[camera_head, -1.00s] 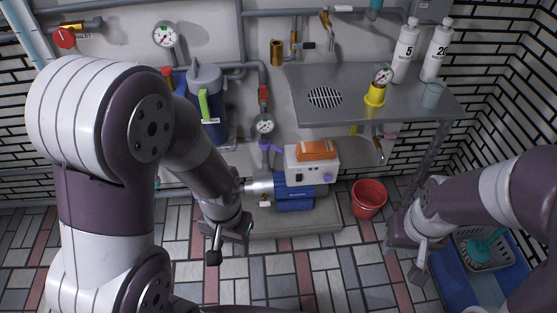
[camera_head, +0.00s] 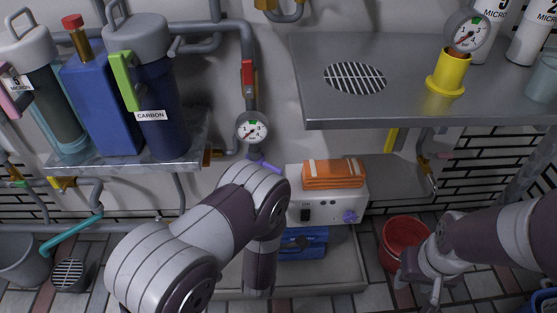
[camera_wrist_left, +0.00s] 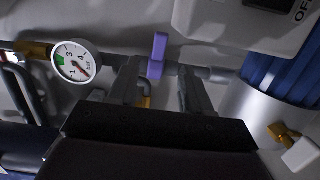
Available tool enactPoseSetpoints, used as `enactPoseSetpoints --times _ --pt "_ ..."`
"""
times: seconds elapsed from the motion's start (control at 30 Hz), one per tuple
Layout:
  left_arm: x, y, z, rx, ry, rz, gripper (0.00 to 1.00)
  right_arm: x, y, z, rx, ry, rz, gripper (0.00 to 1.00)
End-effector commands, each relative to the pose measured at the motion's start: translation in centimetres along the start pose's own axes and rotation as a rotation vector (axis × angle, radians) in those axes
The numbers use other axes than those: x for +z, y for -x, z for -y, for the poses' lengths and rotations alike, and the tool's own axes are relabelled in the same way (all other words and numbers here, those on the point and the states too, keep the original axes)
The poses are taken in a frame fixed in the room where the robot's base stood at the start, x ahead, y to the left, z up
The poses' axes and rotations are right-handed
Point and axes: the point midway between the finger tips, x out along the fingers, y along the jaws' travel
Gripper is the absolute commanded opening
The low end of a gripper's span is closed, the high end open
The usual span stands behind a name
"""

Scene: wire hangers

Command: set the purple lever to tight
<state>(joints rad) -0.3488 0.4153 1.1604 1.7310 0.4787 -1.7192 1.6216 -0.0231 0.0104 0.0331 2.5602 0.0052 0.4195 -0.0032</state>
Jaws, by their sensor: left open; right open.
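The purple lever (camera_head: 263,162) sits on the pipe below a round gauge (camera_head: 252,129), partly hidden by my left arm in the head view. In the left wrist view the purple lever (camera_wrist_left: 158,52) stands across the grey pipe. My left gripper (camera_wrist_left: 159,82) is open, with its fingers either side of the lever, which is closer to the left-hand finger in the picture. I cannot tell whether they touch. In the head view my left gripper is hidden behind its arm. My right gripper (camera_head: 420,287) is open and empty at the lower right, near the red bucket (camera_head: 402,240).
A white control box (camera_head: 325,204) with an orange cloth (camera_head: 334,174) on top stands right of the lever, over a blue pump (camera_head: 303,243). A metal counter (camera_head: 420,107) overhangs at the right. Blue filter housings (camera_head: 158,95) stand at the left.

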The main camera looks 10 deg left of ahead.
Motion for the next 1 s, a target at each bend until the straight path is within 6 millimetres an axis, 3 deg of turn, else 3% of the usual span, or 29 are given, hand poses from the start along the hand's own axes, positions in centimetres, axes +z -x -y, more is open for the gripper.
enactPoseSetpoints --times 0.17,0.4,0.53,0.7,0.93,0.97,1.0 --pt "-0.1 -2.5 0.4 0.006 0.031 -0.004 0.49 0.2 -1.6 0.0 0.0 0.0 0.0 0.43" --pt "0.0 -8.7 0.6 0.005 0.029 -0.002 0.49 0.6 -4.8 0.0 0.0 0.0 0.0 0.43" --pt "0.0 -11.1 0.5 0.002 0.027 0.0 0.49 0.7 -5.9 0.0 0.0 0.0 0.0 0.43" --pt "0.0 -12.6 0.2 -0.001 0.025 0.0 0.49 0.8 -6.3 0.0 0.0 0.0 0.0 0.43" --pt "0.0 -12.7 0.0 -0.002 0.025 0.001 0.49 0.7 -6.2 0.0 0.0 0.0 0.0 0.43" --pt "0.0 -12.7 0.0 -0.002 0.025 0.001 0.46 0.7 -6.2 0.0 0.0 0.0 0.0 0.43" --pt "0.0 -12.7 0.0 -0.002 0.025 0.001 0.33 0.7 -6.2 0.0 0.0 0.0 0.0 0.43"
